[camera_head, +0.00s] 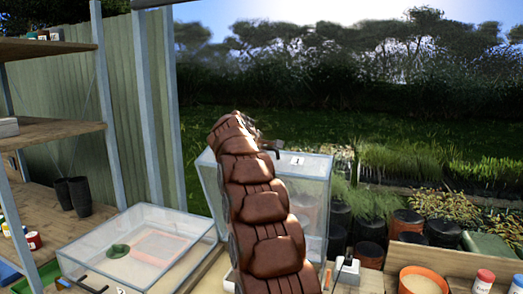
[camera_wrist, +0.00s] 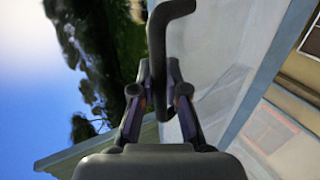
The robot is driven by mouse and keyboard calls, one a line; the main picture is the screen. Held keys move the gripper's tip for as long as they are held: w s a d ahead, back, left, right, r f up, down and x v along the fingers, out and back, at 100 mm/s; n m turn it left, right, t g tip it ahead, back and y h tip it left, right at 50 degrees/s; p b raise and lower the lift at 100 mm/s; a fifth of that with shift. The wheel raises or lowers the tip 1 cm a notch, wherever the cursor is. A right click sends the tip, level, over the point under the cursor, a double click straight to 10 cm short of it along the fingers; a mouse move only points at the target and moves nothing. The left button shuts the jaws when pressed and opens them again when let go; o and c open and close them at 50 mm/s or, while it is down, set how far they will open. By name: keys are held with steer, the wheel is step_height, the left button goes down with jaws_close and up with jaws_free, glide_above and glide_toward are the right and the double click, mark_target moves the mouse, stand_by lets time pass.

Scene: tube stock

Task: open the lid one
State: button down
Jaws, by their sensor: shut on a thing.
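The clear lid one, with its white label "1" (camera_head: 297,161), appears raised steeply behind my brown arm in the head view. Its black handle (camera_head: 272,151) shows near the top edge, beside the end of my arm. In the wrist view my gripper (camera_wrist: 160,80) is shut on the bent black handle (camera_wrist: 158,30), and the lid's clear panel (camera_wrist: 215,65) is to the right. My arm hides much of the lid and the box below it in the head view.
A second clear box (camera_head: 190,220) with a black handle is at left, its lid flat. Wooden shelves (camera_head: 50,48) stand on the far left. Dark pots, an orange pot (camera_head: 422,281) and small capped jars (camera_head: 484,280) are at right.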

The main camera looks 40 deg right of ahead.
steer(key=c, duration=1.2)
jaws_free()
steer(key=shift+s+a+r, duration=0.1)
steer(key=shift+a, duration=0.05)
steer(key=v, duration=1.1)
steer(key=shift+s+a+r, duration=0.1)
steer(key=shift+a+r, duration=0.05)
steer(key=shift+a, duration=0.15)
steer(key=s+a+f+m+g+y, duration=0.2)
steer(key=s+a+f, duration=0.8)
steer(key=s, duration=0.5)
steer(key=s+a+f+m+g+y+b, duration=0.1)
steer(key=s+a+f+y, duration=0.4)
steer(key=s+a+f, duration=0.6)
steer(key=s+a+f+m+g+y+b, duration=0.1)
steer(key=s+a+f+m+g+y, duration=0.2)
steer(key=s+a+f, duration=0.8)
steer(key=shift+s+a+f+g+y, duration=0.15)
steer(key=shift+s+g, duration=0.25)
steer(key=shift+s, duration=1.25)
steer(key=shift+s+f+g+y, duration=0.15)
steer(key=shift+s+g, duration=0.25)
steer(key=shift+s, duration=1.25)
steer(key=shift+s+a+f+g, duration=0.1)
steer(key=shift+s+f+g, duration=0.25)
steer(key=shift+s, duration=1.3)
